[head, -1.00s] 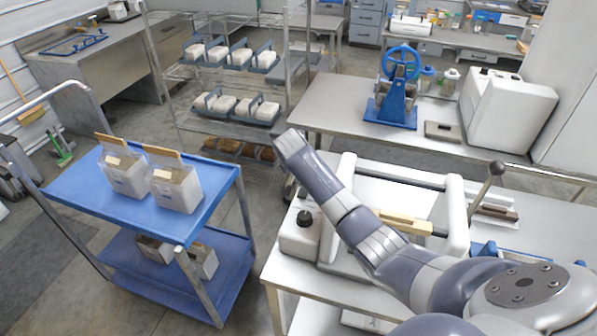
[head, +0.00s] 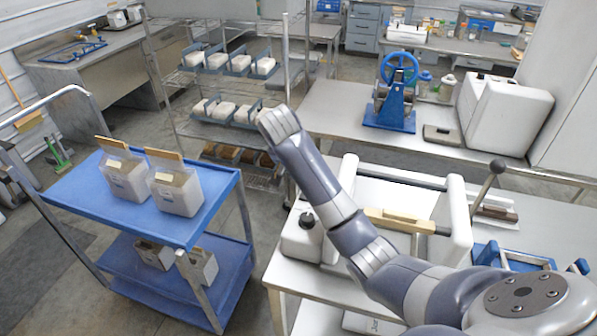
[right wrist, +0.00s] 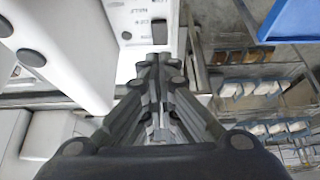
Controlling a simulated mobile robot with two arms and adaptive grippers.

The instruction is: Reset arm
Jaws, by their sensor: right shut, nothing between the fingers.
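My right arm (head: 335,205) comes in from the lower right of the head view and reaches up and left over the workbench with the white machine. Its far visible end is near the shelf rack, and I cannot make out the fingers there. In the right wrist view my right gripper (right wrist: 158,62) shows with its fingers together and nothing between them. White machine panels lie beyond and left of the fingertips. My left gripper is in neither view.
A white-framed machine (head: 455,225) with a lever stands on the near bench beneath my right arm. A blue cart (head: 80,190) with boxes stands at left. A shelf rack (head: 180,105) with white blocks is behind. A blue hand-wheel device (head: 392,110) stands on the back bench.

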